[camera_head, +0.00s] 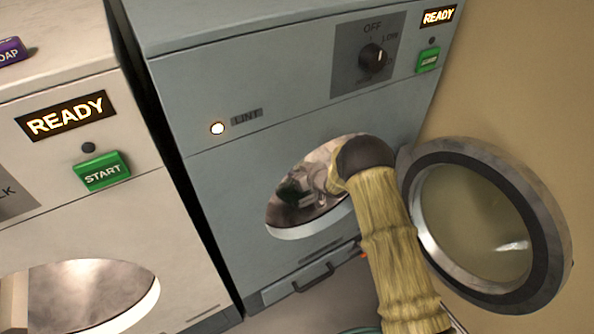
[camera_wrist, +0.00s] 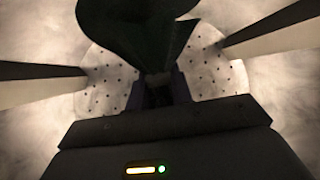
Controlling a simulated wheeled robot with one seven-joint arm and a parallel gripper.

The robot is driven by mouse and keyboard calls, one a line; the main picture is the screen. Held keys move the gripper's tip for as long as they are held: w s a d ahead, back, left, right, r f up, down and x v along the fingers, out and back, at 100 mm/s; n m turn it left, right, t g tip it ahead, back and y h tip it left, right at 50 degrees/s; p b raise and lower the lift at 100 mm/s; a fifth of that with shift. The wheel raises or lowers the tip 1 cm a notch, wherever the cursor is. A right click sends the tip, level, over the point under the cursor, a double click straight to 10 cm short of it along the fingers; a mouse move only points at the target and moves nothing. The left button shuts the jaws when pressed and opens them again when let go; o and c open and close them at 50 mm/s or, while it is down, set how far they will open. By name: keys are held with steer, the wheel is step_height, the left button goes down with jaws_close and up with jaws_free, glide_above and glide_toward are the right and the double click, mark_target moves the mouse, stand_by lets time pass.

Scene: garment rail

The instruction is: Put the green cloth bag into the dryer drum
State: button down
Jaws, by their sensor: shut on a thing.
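The green cloth bag (camera_wrist: 140,28) is at the top middle of the wrist view, dark in the low light. My gripper (camera_wrist: 157,90) is shut on its gathered lower part. In the head view my arm reaches through the round opening of the dryer drum (camera_head: 318,165), and my gripper (camera_head: 300,190) shows dimly inside with the dark green bag (camera_head: 288,192). The drum's perforated back wall (camera_wrist: 105,80) lies behind the bag in the wrist view. I cannot tell whether the bag touches the drum wall.
The dryer's round door (camera_head: 480,225) stands open to the right of the opening, close beside my arm. The washer with a START button (camera_head: 102,171) stands at the left. Dark drum vanes (camera_wrist: 40,72) project from both sides inside the drum.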

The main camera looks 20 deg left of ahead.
steer(key=shift+f, duration=0.5)
steer(key=c, duration=1.2)
jaws_free()
steer(key=shift+f, duration=0.1)
steer(key=shift+o, duration=0.2)
steer(key=p+v, duration=0.1)
steer(key=v, duration=1.6)
steer(key=shift+s+r+p, duration=0.15)
steer(key=shift+r+p, duration=0.1)
steer(key=shift+p, duration=0.15)
steer(key=shift+d, duration=0.1)
